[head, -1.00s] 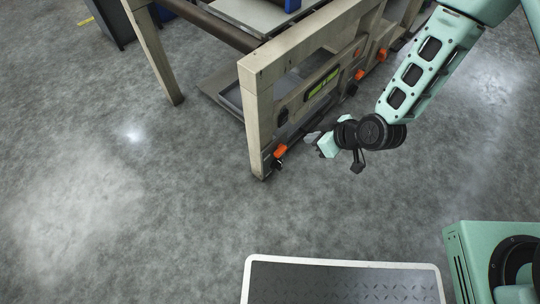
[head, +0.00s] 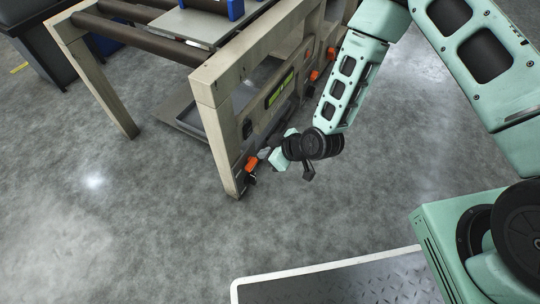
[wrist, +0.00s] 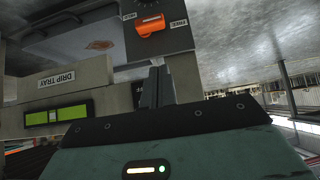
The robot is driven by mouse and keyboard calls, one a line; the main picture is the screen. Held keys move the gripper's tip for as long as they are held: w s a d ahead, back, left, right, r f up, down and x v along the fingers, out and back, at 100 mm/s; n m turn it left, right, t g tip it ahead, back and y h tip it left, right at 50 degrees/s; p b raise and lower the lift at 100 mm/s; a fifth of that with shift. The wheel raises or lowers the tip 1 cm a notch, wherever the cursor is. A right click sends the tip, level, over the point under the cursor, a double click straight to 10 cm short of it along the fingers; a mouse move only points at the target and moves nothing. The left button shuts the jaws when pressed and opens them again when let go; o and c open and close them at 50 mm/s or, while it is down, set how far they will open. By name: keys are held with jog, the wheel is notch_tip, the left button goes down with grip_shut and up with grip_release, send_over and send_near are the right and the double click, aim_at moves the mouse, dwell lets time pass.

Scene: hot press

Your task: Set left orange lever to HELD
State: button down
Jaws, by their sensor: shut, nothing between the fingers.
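The left orange lever (head: 251,163) sits low on the near end of the press's side panel, beside the front leg. In the wrist view the orange lever (wrist: 150,27) is on a grey plate, between a FREE label (wrist: 178,23) and a label that seems to read HELD (wrist: 128,16). I cannot tell clearly which label it points to. My gripper (head: 265,153) is shut and empty, just right of the lever in the head view. In the wrist view its fingers (wrist: 158,85) point toward the lever, apparently with a small gap.
The press frame (head: 215,90) stands ahead, with a green display (head: 280,90) and more orange levers (head: 314,75) further along its side. A DRIP TRAY label (wrist: 57,79) shows in the wrist view. The floor (head: 120,220) left of the press is clear.

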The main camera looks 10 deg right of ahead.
jog(key=b, duration=0.3)
send_over(247, 164)
jog(key=s+d, duration=0.2)
jog(key=d, duration=0.1)
jog(key=f, duration=0.4)
jog(key=shift+a+f, duration=0.2)
jog(key=shift+f, duration=0.1)
notch_tip(247, 164, down, 2)
jog(key=shift+w+f+b, duration=0.1)
jog(key=shift+f+b, duration=0.05)
jog(key=shift+b, duration=0.3)
jog(key=shift+f+b, duration=0.35)
jog(key=shift+f, duration=0.2)
jog(key=shift+a, duration=0.1)
